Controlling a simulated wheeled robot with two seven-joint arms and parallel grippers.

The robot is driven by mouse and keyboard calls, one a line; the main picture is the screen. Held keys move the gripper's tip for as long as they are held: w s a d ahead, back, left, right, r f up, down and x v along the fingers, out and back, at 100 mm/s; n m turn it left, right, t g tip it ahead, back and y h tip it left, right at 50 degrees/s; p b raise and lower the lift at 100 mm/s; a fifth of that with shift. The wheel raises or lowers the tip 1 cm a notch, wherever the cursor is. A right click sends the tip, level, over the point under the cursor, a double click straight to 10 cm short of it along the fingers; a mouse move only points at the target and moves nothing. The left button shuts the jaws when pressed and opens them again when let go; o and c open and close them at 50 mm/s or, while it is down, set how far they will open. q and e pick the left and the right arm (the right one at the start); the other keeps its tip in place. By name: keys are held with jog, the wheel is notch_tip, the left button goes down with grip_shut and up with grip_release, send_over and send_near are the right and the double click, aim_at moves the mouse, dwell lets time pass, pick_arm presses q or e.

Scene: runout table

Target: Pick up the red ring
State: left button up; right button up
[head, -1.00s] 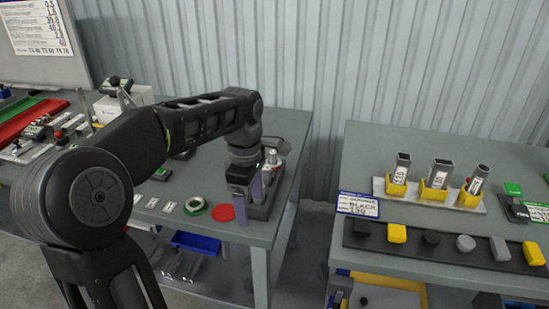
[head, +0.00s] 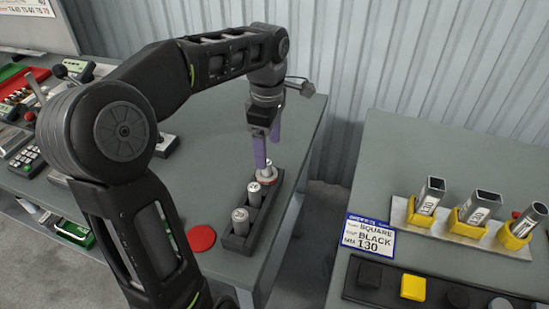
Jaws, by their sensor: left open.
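My left gripper (head: 267,160) points down with its purple fingers open, just above and beside the farthest metal cylinder of a dark holder block (head: 236,243). A thin red ring (head: 268,181) seems to sit around that cylinder, low on it; the fingers and the cylinder hide part of it. I cannot tell whether a finger touches it. A flat red disc (head: 201,239) lies on the grey table, left of the block. My right gripper is not in view.
Two nearer metal cylinders (head: 240,221) stand in the block, close to the table's right edge. A gap separates this table from a second table (head: 420,150) with yellow holders (head: 467,221) and a blue-edged sign (head: 369,236). Switch boxes and a red tray (head: 25,80) lie left.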

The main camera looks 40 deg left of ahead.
aim_at(268, 168)
pick_arm(q)
jog(key=shift+s, duration=0.2)
jog(key=shift+w+f, duration=0.1)
jog(key=shift+f, duration=1.2)
jog(key=shift+f+p, duration=0.3)
notch_tip(268, 168, down, 4)
jog(key=shift+a+r+p, duration=0.1)
jog(key=shift+r+p, duration=0.1)
jog(key=shift+p, duration=0.35)
jog(key=shift+f, duration=0.45)
jog(key=shift+c, duration=0.3)
